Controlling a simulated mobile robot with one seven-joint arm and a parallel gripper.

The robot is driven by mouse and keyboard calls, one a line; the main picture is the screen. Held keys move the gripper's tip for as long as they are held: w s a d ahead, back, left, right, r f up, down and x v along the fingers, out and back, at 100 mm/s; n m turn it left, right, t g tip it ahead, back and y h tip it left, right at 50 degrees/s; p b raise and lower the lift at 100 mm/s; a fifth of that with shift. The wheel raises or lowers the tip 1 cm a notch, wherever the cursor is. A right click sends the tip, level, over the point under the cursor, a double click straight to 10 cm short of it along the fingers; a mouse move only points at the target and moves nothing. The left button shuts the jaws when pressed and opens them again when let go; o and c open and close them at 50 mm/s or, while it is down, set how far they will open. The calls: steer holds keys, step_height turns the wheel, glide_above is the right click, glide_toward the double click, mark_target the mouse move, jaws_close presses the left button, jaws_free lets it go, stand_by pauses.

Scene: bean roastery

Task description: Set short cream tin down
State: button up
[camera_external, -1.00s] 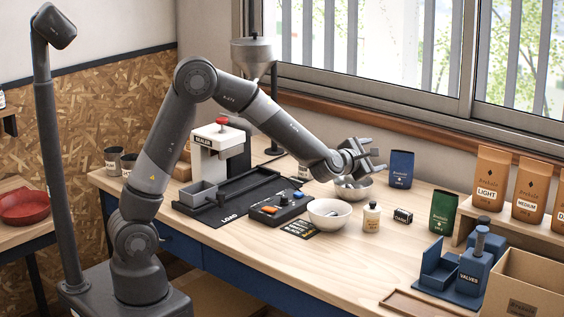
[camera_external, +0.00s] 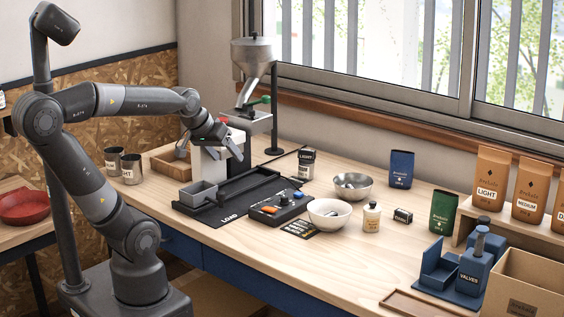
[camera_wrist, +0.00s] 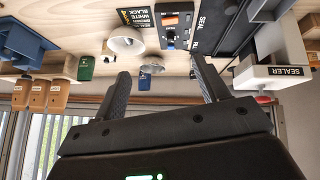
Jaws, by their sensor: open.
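A short cream container with a dark cap (camera_external: 371,218) stands upright on the worktop, right of the white bowl; I cannot tell if it is the tin meant. Dark grey tins with pale labels stand at the back left (camera_external: 131,169) and behind the black tray (camera_external: 306,164); their label text is too small to read surely. My gripper (camera_external: 210,155) is open and empty, fingers spread in front of the sealer, well left of the cream container. In the wrist view, nothing is between the fingers (camera_wrist: 163,82).
The white sealer (camera_external: 208,167) stands close to my gripper, with a funnel hopper (camera_external: 253,53) behind. A white bowl (camera_external: 329,222), steel bowl (camera_external: 352,194) and control box (camera_external: 281,208) crowd the middle.

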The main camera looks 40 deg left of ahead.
steer(key=shift+o, duration=0.3)
steer(key=s+a+f+m+g+y, duration=0.1)
steer(key=s+a+f+m, duration=0.1)
steer(key=s, duration=0.4)
steer(key=shift+a+g, duration=0.3)
steer(key=shift+a, duration=0.45)
steer(key=shift+s+r, duration=0.1)
